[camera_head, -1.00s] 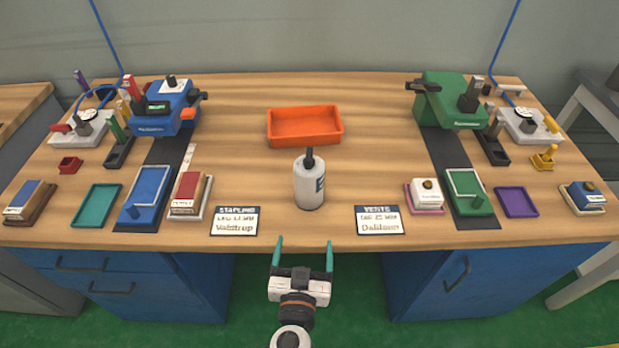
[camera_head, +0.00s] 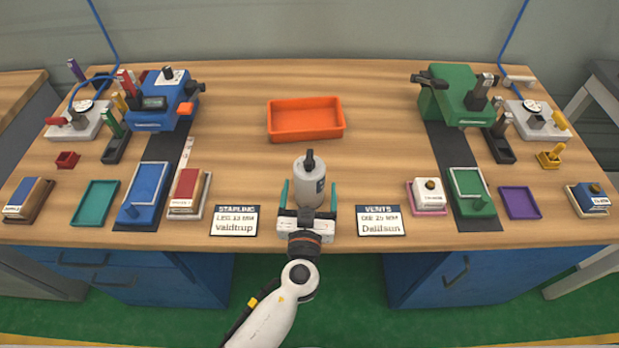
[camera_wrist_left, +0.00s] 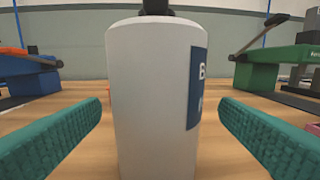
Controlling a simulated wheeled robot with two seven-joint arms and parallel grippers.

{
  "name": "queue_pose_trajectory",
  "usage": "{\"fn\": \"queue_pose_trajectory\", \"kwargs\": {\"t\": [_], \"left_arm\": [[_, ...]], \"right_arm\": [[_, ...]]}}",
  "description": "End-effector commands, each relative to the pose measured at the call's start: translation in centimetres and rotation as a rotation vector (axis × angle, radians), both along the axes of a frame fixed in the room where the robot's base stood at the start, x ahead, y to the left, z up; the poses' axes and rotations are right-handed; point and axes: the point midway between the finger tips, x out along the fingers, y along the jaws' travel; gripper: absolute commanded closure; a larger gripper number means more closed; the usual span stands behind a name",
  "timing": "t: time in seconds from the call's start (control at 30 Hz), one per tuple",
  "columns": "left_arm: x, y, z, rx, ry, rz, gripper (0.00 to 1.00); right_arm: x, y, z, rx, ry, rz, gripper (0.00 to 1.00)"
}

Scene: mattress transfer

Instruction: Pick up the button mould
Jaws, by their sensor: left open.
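The button mould appears to be the pale cylinder (camera_head: 309,180) with a dark knob on top and a blue label starting with "B"; the rest of the label is cut off. It stands upright on the table near the front centre and fills the middle of the left wrist view (camera_wrist_left: 150,100). My left gripper (camera_head: 309,192) is open, its green fingers on either side of the cylinder. In the left wrist view (camera_wrist_left: 159,108) a gap shows between each finger and the cylinder. My right gripper is not in view.
An orange tray (camera_head: 305,136) stands behind the cylinder. Name cards lie to the left (camera_head: 234,221) and right (camera_head: 381,221) near the front edge. Blue (camera_head: 160,108) and green (camera_head: 455,100) machines stand farther back. Bare wood surrounds the cylinder.

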Motion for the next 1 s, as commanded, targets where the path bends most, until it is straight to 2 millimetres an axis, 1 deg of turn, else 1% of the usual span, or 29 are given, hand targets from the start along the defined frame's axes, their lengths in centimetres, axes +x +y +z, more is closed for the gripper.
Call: {"fn": "queue_pose_trajectory", "kwargs": {"t": [0.1,0.2,0.33,0.43,0.63,0.97,1.0], "left_arm": [[1.6,0.0,0.6,0.002,0.000,0.000,0.15],[3.1,0.0,0.6,0.002,0.000,0.000,0.15],[4.5,-0.2,0.3,0.001,0.000,-0.001,0.15],[4.9,-0.2,0.1,0.000,0.001,-0.001,0.15],[5.0,-0.2,0.0,0.000,0.001,-0.001,0.15],[4.9,-0.2,0.0,0.000,0.001,-0.001,0.69],[4.9,-0.2,0.0,0.000,0.001,-0.001,0.76]], "right_arm": [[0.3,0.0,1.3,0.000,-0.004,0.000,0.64],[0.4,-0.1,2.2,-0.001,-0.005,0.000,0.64],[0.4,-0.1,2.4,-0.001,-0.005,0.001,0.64],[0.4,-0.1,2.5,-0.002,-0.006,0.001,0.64],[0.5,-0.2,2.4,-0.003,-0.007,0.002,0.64],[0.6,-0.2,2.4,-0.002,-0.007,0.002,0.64],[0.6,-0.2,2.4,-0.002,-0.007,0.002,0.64]]}}
